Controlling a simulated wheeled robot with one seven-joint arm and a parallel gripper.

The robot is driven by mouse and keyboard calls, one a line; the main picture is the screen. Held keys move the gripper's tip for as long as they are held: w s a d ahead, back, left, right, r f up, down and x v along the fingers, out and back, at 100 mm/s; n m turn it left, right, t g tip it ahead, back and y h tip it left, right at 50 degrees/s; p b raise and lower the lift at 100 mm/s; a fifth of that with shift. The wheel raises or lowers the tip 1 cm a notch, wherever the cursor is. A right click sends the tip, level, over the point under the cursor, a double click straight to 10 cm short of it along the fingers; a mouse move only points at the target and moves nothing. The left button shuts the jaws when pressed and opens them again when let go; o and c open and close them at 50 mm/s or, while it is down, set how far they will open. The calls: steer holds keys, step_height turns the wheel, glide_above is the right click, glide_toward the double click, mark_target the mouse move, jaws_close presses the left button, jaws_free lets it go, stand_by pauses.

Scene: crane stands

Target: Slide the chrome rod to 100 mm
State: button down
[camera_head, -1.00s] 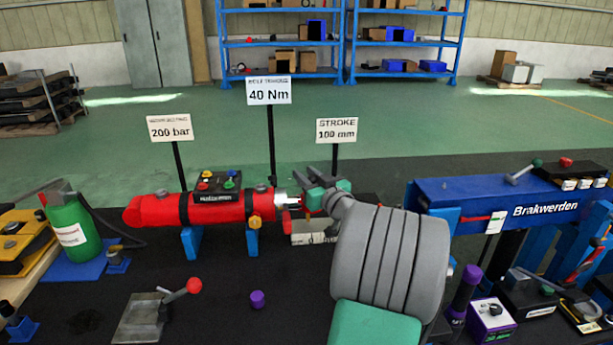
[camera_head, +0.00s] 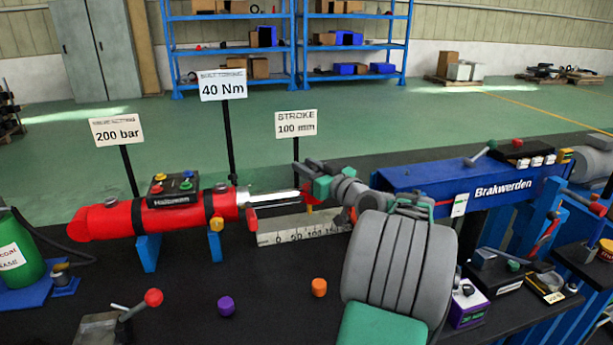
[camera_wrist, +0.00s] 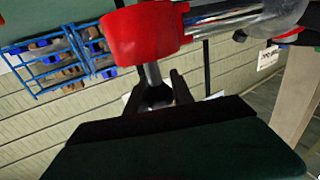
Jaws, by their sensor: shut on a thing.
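The chrome rod (camera_head: 275,199) sticks out of the right end of a red cylinder (camera_head: 160,215), beside the "STROKE 100 mm" sign (camera_head: 296,123). My gripper (camera_head: 312,186) is at the rod's outer end. In the wrist view the rod (camera_wrist: 225,17) runs into a red end piece (camera_wrist: 143,35), and my fingers (camera_wrist: 160,95) are shut on a short grey stem below it. A white scale (camera_head: 290,236) marked 0, 50 and 100 lies below the rod. The exact reading is unclear, as my arm covers the scale's right part.
A purple cap (camera_head: 226,306) and an orange cap (camera_head: 319,288) lie on the dark bench in front. A red-knobbed lever (camera_head: 153,298) stands at front left.

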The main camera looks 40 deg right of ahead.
steer(key=c, duration=1.1)
jaws_free()
steer(key=s, duration=0.7)
steer(key=shift+s+a, duration=0.2)
steer(key=shift+s, duration=0.15)
